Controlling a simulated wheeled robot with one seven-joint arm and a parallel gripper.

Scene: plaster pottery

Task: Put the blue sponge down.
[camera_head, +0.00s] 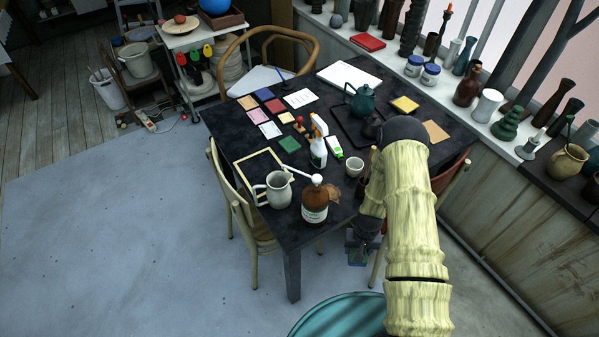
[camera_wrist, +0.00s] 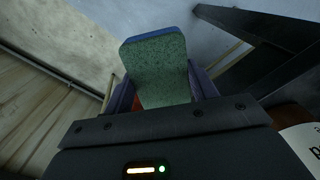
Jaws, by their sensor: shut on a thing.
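The blue sponge (camera_wrist: 158,70) is in my gripper (camera_wrist: 162,100) in the wrist view. Its broad face toward the camera is speckled green, with a blue layer along the far edge. The purple-grey fingers are shut on its two sides. In the head view my gripper (camera_head: 360,243) hangs in front of the near right edge of the dark table (camera_head: 335,240). My arm hides part of the table's right side.
A brown bottle (camera_head: 315,206), a white pitcher (camera_head: 274,190) and a small cup (camera_head: 355,165) stand near the table's front edge. Spray bottle (camera_head: 318,150), teapot (camera_head: 362,101) and colour tiles (camera_head: 262,94) crowd the top. A teal round thing (camera_head: 335,315) is in front. Floor (camera_head: 130,240) at left is clear.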

